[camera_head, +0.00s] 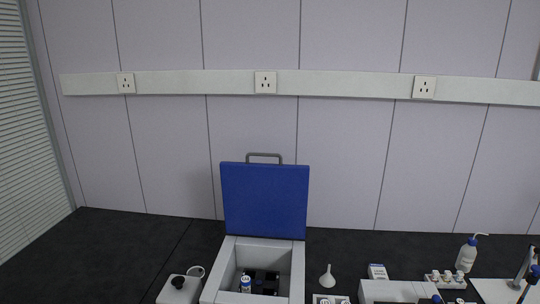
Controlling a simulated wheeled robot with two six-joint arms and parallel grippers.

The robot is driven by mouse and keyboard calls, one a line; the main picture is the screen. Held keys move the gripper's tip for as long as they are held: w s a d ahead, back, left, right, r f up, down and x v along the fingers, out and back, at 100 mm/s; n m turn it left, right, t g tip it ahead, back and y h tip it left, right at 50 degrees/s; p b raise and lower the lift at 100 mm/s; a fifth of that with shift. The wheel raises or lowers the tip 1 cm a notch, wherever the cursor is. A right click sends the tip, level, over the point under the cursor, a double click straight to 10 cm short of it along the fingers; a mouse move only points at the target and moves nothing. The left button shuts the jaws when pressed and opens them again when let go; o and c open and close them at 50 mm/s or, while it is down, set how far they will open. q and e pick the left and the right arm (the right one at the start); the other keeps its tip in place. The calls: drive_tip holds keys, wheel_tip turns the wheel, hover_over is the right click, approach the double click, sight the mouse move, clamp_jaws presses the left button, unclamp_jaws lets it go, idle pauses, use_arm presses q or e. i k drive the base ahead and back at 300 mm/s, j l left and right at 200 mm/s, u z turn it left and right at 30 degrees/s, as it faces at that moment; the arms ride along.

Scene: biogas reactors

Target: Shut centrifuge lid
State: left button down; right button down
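The centrifuge (225,270) is a light grey box at the bottom middle of the head view. Its blue lid (265,200) stands open and upright at the back of the box, with a grey handle (264,155) on its top edge. Inside the open chamber is a black rotor (265,279), and a white tube with a blue cap (245,284) sits at its left. The front of the centrifuge is cut off by the frame's lower edge. Neither of my grippers shows in the head view.
A small grey device with a black knob (178,282) stands left of the centrifuge. To the right are a white funnel (327,277), a small box (377,271), a rack of bottles (446,279) and a wash bottle (467,254). The dark bench (120,245) is clear at the left.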

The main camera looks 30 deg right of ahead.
sight(259, 199)
drive_tip(key=k+l+u, duration=0.15)
drive_tip(key=l, duration=0.25)
drive_tip(key=k+l+u, duration=0.15)
drive_tip(key=l, duration=0.25)
drive_tip(key=k+l+u, duration=0.15)
drive_tip(key=k+l, duration=0.15)
drive_tip(key=l, duration=0.1)
